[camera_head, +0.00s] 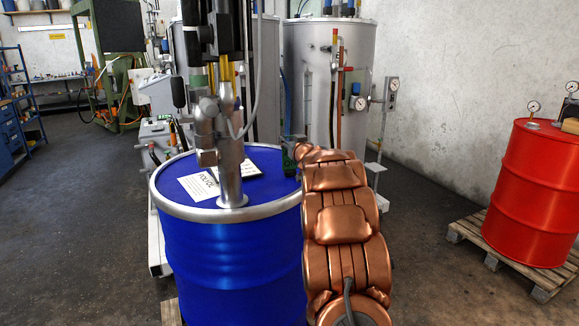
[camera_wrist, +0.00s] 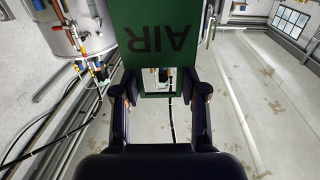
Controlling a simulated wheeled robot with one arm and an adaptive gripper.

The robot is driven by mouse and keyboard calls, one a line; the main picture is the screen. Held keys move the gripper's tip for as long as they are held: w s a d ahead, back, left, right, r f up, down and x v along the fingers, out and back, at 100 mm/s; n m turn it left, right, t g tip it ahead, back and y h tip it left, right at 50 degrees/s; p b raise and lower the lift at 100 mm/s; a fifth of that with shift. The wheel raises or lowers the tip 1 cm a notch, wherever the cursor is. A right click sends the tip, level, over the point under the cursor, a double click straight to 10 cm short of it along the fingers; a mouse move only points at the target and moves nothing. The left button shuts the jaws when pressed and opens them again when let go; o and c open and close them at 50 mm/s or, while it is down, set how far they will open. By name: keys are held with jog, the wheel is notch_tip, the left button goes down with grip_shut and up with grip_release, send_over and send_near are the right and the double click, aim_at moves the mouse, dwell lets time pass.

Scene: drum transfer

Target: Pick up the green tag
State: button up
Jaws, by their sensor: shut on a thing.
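The green tag (camera_wrist: 165,55) is a flat plate lettered "AIR", upside down in the wrist view, with a square hole near its lower edge. My gripper (camera_wrist: 160,88) has its dark fingers on either side of the tag's lower end and is shut on it. In the head view a small green piece of the tag (camera_head: 290,153) shows beyond the end of my copper arm, above the far right rim of the blue drum. The arm hides most of my gripper there.
The blue drum (camera_head: 235,265) stands close in front, with a pump fitting (camera_head: 228,150) and a paper label (camera_head: 199,187) on top. Steel tanks (camera_head: 325,60) with pipes and gauges stand behind. A red drum (camera_head: 530,190) stands on a pallet (camera_head: 490,243) at right, with open floor between.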

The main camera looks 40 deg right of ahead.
jog(key=c, duration=0.5)
